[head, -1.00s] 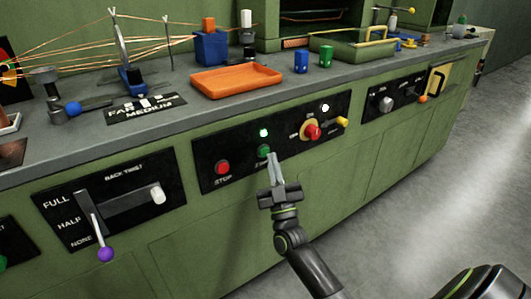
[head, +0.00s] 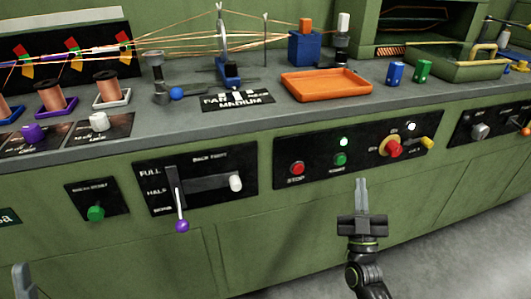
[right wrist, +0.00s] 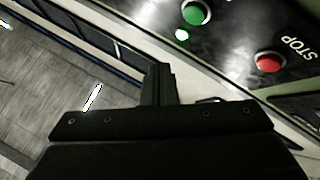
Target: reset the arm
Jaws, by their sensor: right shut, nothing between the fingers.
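My right gripper (head: 361,184) is shut and empty, pointing up in front of the green cabinet front, below the black start/stop panel (head: 368,151). In the head view its tips stand apart from the green start button (head: 340,160), below and right of it. The right wrist view shows its fingers (right wrist: 158,84) together, with the green button (right wrist: 196,12) and red stop button (right wrist: 270,62) beyond. A grey piece (head: 22,281) at the lower left edge looks like the tip of my left gripper; its jaws cannot be made out.
The panel also has a red knob on a yellow ring (head: 393,148). A lever with a purple ball (head: 182,226) sticks out at the left. On the counter are an orange tray (head: 326,85), copper spools (head: 55,97) and stretched wires. Floor is free at the lower right.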

